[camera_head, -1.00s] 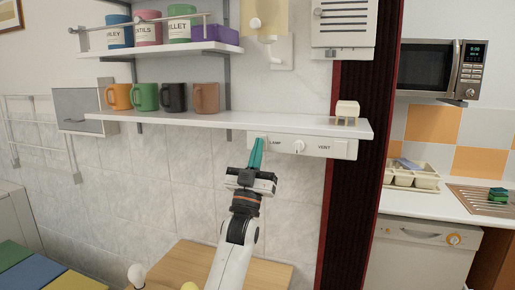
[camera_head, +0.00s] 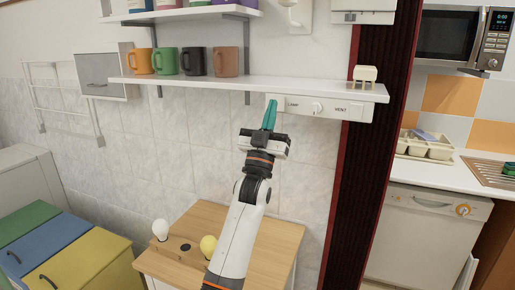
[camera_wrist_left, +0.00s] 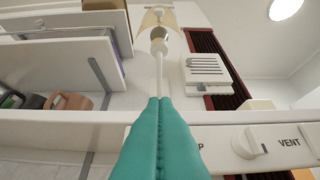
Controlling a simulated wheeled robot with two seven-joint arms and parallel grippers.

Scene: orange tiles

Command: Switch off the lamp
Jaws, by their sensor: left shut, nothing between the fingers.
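A white control panel (camera_head: 340,108) with LAMP and VENT labels sits under the front of the shelf. Its round knob (camera_head: 318,107) also shows in the left wrist view (camera_wrist_left: 247,143). My left gripper (camera_head: 270,102) is shut and empty, its teal fingertips pointing up at the panel's left end, near the LAMP label. In the left wrist view the fingers (camera_wrist_left: 159,100) hide most of that label and whatever control is there; I cannot tell if they touch it. A wall lamp with a beige shade (camera_wrist_left: 158,17) is above the shelf; whether it is lit is unclear. My right gripper is out of view.
The shelf (camera_head: 240,87) just above my fingers carries several mugs (camera_head: 195,62) and a small cream object (camera_head: 365,75). A wooden table (camera_head: 270,240) below holds a white bulb (camera_head: 160,229) and a yellow bulb (camera_head: 208,245). A dark red-edged column (camera_head: 370,150) stands to the right.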

